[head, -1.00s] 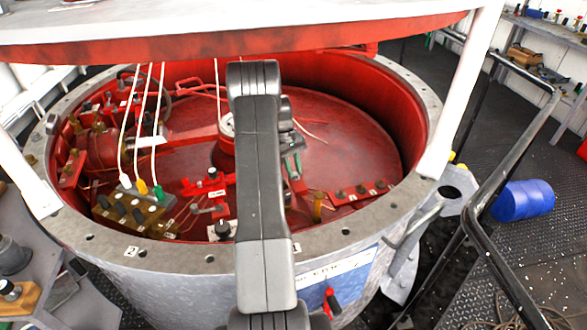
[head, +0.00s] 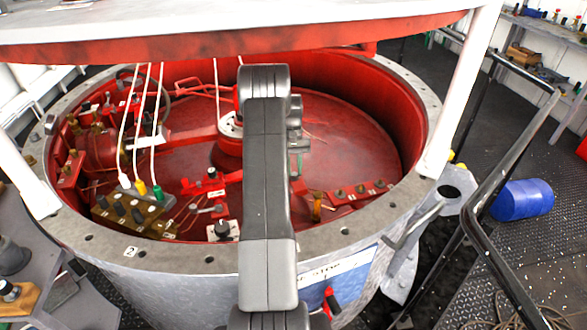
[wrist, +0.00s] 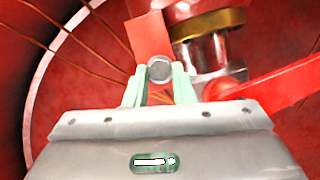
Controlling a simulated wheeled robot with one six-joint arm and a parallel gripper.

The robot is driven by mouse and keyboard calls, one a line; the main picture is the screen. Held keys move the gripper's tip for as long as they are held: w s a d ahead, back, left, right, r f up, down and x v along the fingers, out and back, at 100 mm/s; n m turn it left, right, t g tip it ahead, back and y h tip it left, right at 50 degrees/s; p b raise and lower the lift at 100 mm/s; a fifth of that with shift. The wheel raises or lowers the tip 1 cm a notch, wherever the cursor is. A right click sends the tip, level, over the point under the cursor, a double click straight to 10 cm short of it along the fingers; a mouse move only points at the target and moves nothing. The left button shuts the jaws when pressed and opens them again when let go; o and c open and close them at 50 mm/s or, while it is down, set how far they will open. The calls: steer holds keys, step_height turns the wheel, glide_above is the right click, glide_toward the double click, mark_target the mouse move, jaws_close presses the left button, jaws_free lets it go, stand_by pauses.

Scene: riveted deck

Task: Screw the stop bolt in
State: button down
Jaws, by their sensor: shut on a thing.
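The stop bolt (wrist: 159,70) shows in the wrist view as a grey hexagonal head between the tips of my gripper's pale green fingers. My gripper (wrist: 159,80) is shut on it. A red block (wrist: 149,36) stands just beyond the bolt head; I cannot tell whether the bolt touches it or sits in a hole. In the head view, my gripper (head: 299,146) is over the inside of the red drum, right of the central hub (head: 230,126), and partly hidden behind my arm. The bolt cannot be made out in the head view.
A steel post with a brass collar (wrist: 208,24) and a red bar (wrist: 278,90) are close on the right in the wrist view. The drum's grey flange (head: 185,258), a terminal block with cables (head: 128,214) and a red raised lid (head: 190,52) surround the work area.

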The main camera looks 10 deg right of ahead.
steer(key=shift+d+r+m+y, duration=0.1)
steer(key=shift+m+y, duration=0.4)
steer(key=shift+m, duration=0.7)
steer(key=shift+w, duration=0.1)
steer(key=c, duration=1.2)
jaws_free()
steer(key=v, duration=1.3)
steer(key=shift+r, duration=0.4)
steer(key=shift+d+f, duration=0.1)
